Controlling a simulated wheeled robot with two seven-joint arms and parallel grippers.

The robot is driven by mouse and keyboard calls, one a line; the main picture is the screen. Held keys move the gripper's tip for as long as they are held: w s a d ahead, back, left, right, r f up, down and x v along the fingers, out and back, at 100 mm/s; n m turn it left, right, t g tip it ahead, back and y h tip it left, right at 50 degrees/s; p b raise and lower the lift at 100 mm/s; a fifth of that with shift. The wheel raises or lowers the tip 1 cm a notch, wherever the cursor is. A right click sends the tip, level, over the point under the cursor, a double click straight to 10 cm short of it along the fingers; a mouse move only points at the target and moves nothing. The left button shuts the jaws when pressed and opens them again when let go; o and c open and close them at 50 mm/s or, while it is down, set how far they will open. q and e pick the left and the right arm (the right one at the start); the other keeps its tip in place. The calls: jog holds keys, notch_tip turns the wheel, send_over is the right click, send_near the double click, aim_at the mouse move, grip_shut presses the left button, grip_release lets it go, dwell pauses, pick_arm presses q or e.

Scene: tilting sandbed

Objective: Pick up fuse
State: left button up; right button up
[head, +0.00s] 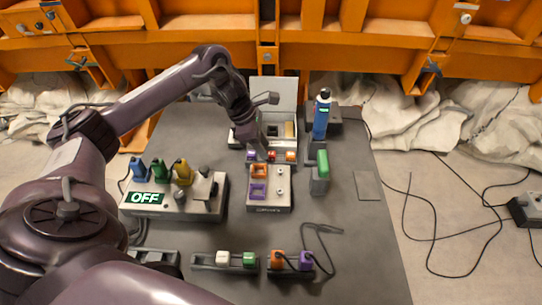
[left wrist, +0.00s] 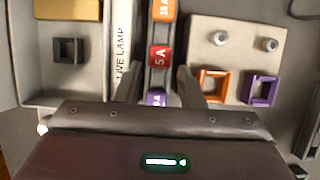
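Three fuses stand in a row at the front of the open grey box: a purple one (head: 251,156), a red one (head: 271,156) and an orange one (head: 290,156). In the left wrist view the red fuse (left wrist: 158,57) reads 5 A, with the orange fuse (left wrist: 162,9) above it and the purple fuse (left wrist: 155,97) below. My left gripper (head: 258,151) is low over the purple end of the row. In the wrist view its fingers (left wrist: 159,84) stand apart on either side of the purple fuse, with gaps. The wrist housing hides the fuse's lower part. My right gripper is out of view.
A fuse panel (head: 281,200) with an orange and a purple square socket is in front of the box. A switch box (head: 206,208) reading OFF is at left. A blue bottle-like tool (head: 322,115) stands at right. Coloured plugs and cables lie in front.

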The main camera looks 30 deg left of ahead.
aim_at(271, 158)
pick_arm(q)
jog(key=x, duration=0.2)
jog(key=shift+w+d+f, duration=0.15)
jog(key=shift+f, duration=0.1)
grip_shut()
jog(key=shift+r, duration=0.1)
